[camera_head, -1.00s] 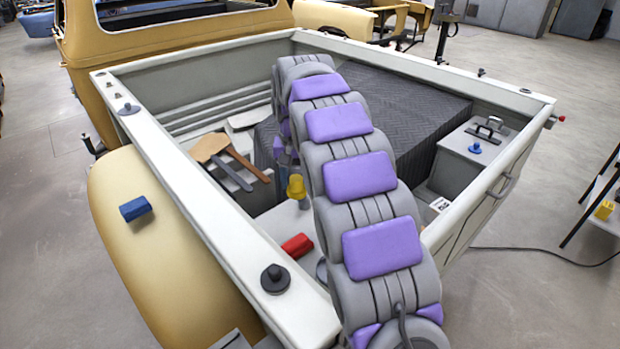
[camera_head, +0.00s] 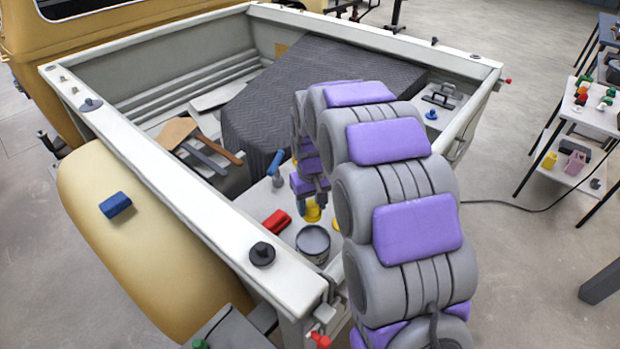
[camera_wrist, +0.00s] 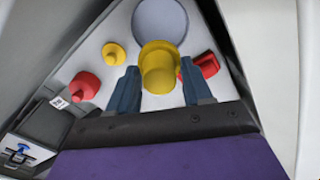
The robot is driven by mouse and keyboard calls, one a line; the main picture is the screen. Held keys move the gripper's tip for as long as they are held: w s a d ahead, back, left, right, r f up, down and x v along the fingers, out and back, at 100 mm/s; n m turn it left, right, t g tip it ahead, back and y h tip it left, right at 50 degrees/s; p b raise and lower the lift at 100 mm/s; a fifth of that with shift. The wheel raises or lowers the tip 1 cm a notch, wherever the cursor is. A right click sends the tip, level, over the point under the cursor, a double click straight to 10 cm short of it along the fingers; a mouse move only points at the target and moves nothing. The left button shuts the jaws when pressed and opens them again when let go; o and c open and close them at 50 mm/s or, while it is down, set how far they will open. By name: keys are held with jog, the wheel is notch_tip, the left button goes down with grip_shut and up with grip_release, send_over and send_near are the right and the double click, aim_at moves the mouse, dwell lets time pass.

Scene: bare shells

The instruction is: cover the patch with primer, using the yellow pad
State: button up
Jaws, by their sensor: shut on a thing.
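My gripper (camera_wrist: 160,78) is shut on the yellow pad (camera_wrist: 160,66), between two blue fingers in the wrist view. In the head view my gripper (camera_head: 307,204) points down with the yellow pad (camera_head: 313,212) below it. An open can (camera_head: 313,244) with grey contents stands just in front of the pad; its round top (camera_wrist: 160,20) lies beyond the pad in the wrist view. I cannot tell whether they touch. A tan square (camera_head: 281,49) on the bed's far inner wall may be the patch. My arm hides part of the bed.
A red block (camera_head: 276,222) and a blue-handled tool (camera_head: 276,166) lie near the can. Another yellow piece (camera_wrist: 113,53) and a red piece (camera_wrist: 85,86) show in the wrist view. The bed wall (camera_head: 190,190) rises close by. A dark quilted cover (camera_head: 330,75) fills the middle.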

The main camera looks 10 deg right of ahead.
aim_at(313, 207)
jog(key=shift+s+f+n, duration=0.2)
jog(key=shift+s+f, duration=0.2)
jog(key=shift+f, duration=0.3)
jog(key=shift+s+f+n, duration=0.2)
jog(key=shift+s+f, duration=0.2)
jog(key=shift+f, duration=0.25)
jog(key=shift+f+b, duration=1.05)
jog(key=shift+f, duration=1.85)
jog(key=shift+f, duration=0.5)
jog(key=shift+r+p, duration=1.35)
jog(key=shift+r, duration=2.25)
